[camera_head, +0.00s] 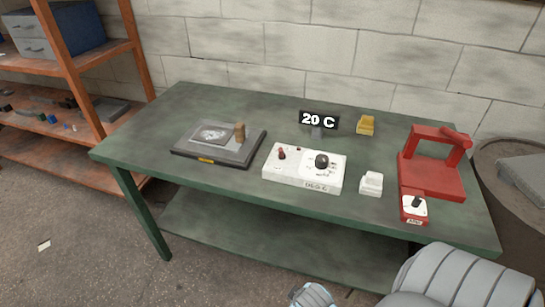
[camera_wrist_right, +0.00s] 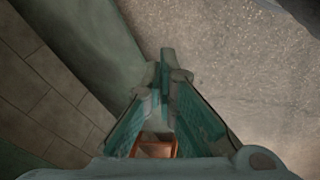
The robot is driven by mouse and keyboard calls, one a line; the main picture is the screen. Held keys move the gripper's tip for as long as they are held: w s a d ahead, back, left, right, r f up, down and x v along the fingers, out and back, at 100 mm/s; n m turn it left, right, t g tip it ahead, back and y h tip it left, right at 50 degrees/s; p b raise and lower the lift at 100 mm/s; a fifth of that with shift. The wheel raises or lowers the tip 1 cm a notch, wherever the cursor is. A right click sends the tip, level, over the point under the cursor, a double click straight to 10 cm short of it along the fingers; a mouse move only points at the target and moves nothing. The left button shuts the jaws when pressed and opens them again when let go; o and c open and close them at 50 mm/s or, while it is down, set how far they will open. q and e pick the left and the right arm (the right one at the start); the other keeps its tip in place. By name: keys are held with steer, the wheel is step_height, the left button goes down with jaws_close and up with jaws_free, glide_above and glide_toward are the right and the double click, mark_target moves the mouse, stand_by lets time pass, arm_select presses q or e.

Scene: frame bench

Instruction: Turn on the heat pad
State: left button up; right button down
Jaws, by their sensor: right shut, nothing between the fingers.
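A dark flat pad (camera_head: 190,150), likely the heat pad, lies on the left half of the green table, with a grey plate and a small brown block on it. To its right stands a white control box (camera_head: 300,180) with a small red-topped switch (camera_head: 281,153) and a black knob (camera_head: 321,160). A display (camera_head: 318,121) behind the box reads 20 C. My right gripper (camera_wrist_right: 166,68) shows in the right wrist view, shut and empty, with floor beyond its tips and no task object near. My left gripper is not in view.
On the green table (camera_head: 180,105), a red frame (camera_head: 432,180) with a small red-and-white switch box (camera_head: 414,208) stands at the right. A white block (camera_head: 371,184) and a yellow block (camera_head: 366,125) lie near the control box. An orange shelf (camera_head: 80,60) is at left. My right arm shows at bottom right.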

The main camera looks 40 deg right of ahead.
steer(key=w+d+r+n+h, duration=0.2)
steer(key=w+r+n, duration=0.2)
steer(key=w+r, duration=0.2)
steer(key=w+d+r+n+t+h, duration=0.1)
steer(key=w+d+r+n+h, duration=0.1)
steer(key=w+r+n, duration=0.3)
steer(key=w+d+r+n+t+h+p, duration=0.1)
steer(key=w+d+r+n+h, duration=0.1)
steer(key=w+r, duration=0.4)
steer(key=shift+w+d+r+n+h, duration=0.15)
steer(key=shift+w+n+h, duration=0.15)
steer(key=shift+w+n, duration=0.25)
steer(key=shift+w+r+n+h, duration=0.1)
steer(key=shift+w+n+h, duration=0.2)
steer(key=shift+w, duration=0.4)
steer(key=shift+w+d+r+n+h, duration=0.15)
steer(key=shift+w+n+h, duration=0.15)
steer(key=shift+w+n, duration=0.25)
steer(key=n+t+h, duration=0.1)
steer(key=n+h, duration=0.2)
steer(key=n, duration=0.3)
glide_toward(272, 169)
step_height(272, 169, up, 4)
steer(key=shift+d+f, duration=0.1)
steer(key=shift+f, duration=0.1)
steer(key=b+x, duration=0.2)
steer(key=x, duration=0.8)
steer(key=shift+f, duration=0.2)
